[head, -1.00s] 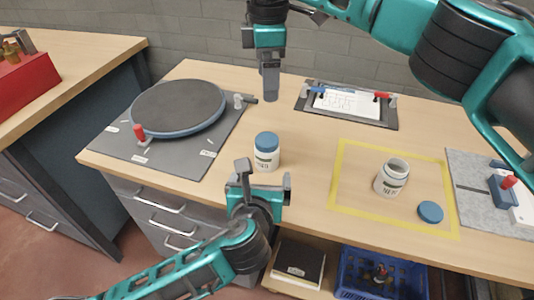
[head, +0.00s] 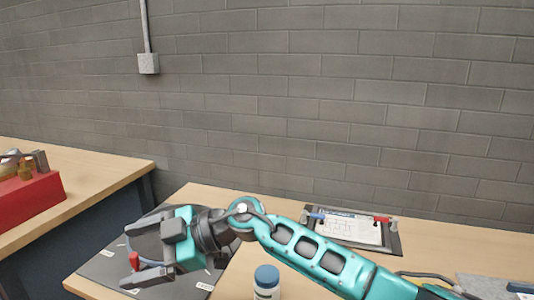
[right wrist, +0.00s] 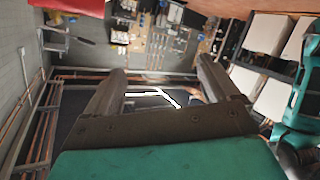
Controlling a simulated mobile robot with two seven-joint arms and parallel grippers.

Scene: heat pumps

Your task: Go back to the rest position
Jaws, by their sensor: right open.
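My right gripper (head: 130,254) is at the lower left of the head view, its arm reaching in from the lower right. My left gripper is not in view. A white jar with a blue lid (head: 266,280) stands upright on the wooden bench, partly cut off by the bottom edge and below my right arm.
A clipboard (head: 350,228) with paper lies at the back of the bench, beyond my right arm. A red box (head: 30,207) sits on the left bench. A grey brick wall (head: 330,100) closes off the back. The right wrist view looks across the room to shelves with white boxes (right wrist: 268,33).

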